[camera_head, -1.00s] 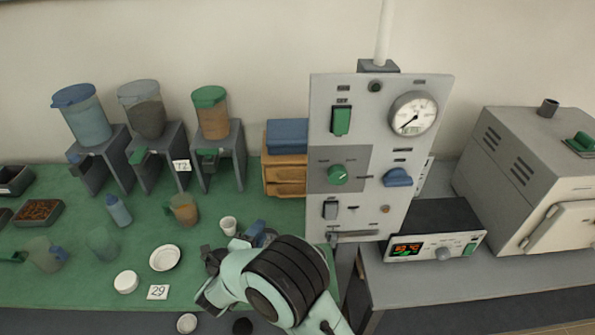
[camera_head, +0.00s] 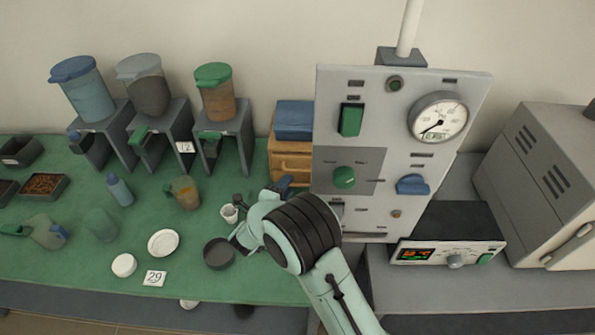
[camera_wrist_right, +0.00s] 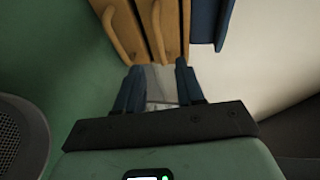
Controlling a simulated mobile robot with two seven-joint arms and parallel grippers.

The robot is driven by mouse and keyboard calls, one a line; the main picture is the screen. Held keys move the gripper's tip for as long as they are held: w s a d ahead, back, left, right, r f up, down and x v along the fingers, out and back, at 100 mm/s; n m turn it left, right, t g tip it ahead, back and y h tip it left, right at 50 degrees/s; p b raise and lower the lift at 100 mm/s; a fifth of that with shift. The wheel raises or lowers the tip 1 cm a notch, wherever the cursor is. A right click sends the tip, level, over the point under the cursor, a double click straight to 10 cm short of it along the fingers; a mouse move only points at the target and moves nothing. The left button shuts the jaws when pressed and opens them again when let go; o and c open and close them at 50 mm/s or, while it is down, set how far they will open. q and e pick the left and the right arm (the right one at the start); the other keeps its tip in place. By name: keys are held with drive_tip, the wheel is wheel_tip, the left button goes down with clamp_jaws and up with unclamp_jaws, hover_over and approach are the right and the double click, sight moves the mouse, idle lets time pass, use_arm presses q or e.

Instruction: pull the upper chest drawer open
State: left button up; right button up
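The small wooden chest (camera_head: 275,147) stands against the back wall, left of the control panel, with a blue box (camera_head: 295,118) on top. In the right wrist view its two drawer fronts show at the top. The upper drawer's handle (camera_wrist_right: 157,30) is the one nearer the blue box; the lower drawer's handle (camera_wrist_right: 116,35) is left of it. Both drawers look shut. My right gripper (camera_head: 284,184) is just in front of the chest. My left gripper is not in view.
The control panel (camera_head: 385,215) rises close to the right of my gripper. A white cup (camera_head: 229,213), a brown jug (camera_head: 184,192) and a dark round pan (camera_head: 218,254) stand to the left.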

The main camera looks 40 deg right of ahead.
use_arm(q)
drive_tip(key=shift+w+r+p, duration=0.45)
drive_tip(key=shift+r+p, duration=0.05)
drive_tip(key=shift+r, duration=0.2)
use_arm(e)
drive_tip(key=x, duration=0.8)
